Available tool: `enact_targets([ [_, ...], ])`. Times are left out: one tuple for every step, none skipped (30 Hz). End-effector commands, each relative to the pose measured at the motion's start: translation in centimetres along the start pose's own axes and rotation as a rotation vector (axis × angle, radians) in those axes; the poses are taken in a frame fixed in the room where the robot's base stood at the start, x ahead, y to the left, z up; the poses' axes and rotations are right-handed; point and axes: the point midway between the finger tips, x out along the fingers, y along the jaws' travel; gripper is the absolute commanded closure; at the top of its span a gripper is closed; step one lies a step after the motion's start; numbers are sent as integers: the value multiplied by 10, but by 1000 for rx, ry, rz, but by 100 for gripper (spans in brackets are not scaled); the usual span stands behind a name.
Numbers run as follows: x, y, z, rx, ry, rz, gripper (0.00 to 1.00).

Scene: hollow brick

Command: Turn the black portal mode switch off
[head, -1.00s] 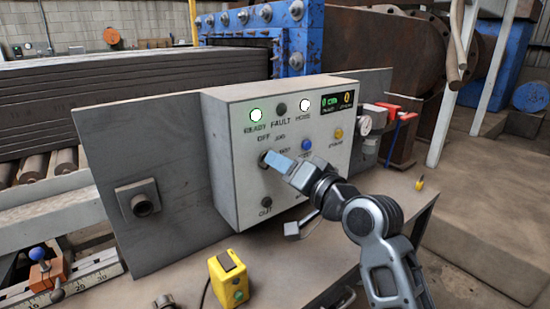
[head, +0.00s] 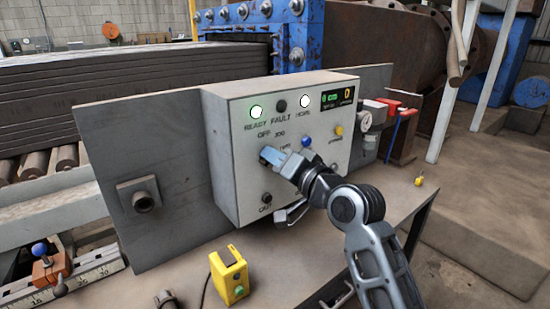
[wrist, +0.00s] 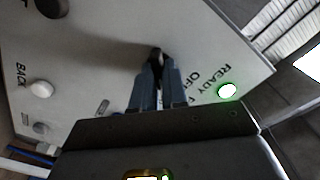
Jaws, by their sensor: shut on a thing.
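A grey control box (head: 238,170) stands on a bench with its light front face toward me. The black switch (wrist: 157,54) sits by the OFF label in the wrist view, between my fingertips. In the head view my fingers hide most of it, just below the OFF and JOG labels. My gripper (head: 266,155), with blue-grey fingers, is shut on the switch. Its fingers (wrist: 158,72) also show in the wrist view, reaching up to the knob. The knob's exact pointing direction is hard to tell.
The READY light (head: 256,112) and another light (head: 305,101) glow; the FAULT lamp (head: 280,105) is dark. A blue button (head: 306,141), a yellow button (head: 339,130) and a lower black knob (head: 266,198) are nearby. A yellow pendant (head: 230,275) stands in front.

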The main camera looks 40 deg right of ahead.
Motion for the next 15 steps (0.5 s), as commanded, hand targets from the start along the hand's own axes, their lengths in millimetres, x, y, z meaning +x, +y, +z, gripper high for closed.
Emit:
enact_targets([
  [0, 0, 0, 0, 0, 1, 100],
  [0, 0, 0, 0, 0, 1, 100],
  [0, 0, 0, 0, 0, 1, 100],
  [0, 0, 0, 0, 0, 1, 100],
  [0, 0, 0, 0, 0, 1, 100],
  [0, 0, 0, 0, 0, 1, 100],
  [0, 0, 0, -2, 0, 1, 100],
  [0, 1, 0, -4, 0, 1, 100],
  [0, 1, 0, -8, 0, 1, 100],
  [0, 1, 0, -13, 0, 1, 100],
  [0, 1, 1, -19, 0, 1, 100],
  [0, 1, 1, -29, 0, 1, 100],
  [0, 1, 1, -38, 0, 0, 100],
  [0, 1, 1, -50, -1, 0, 100],
  [0, 1, 2, -68, -1, 0, 100],
])
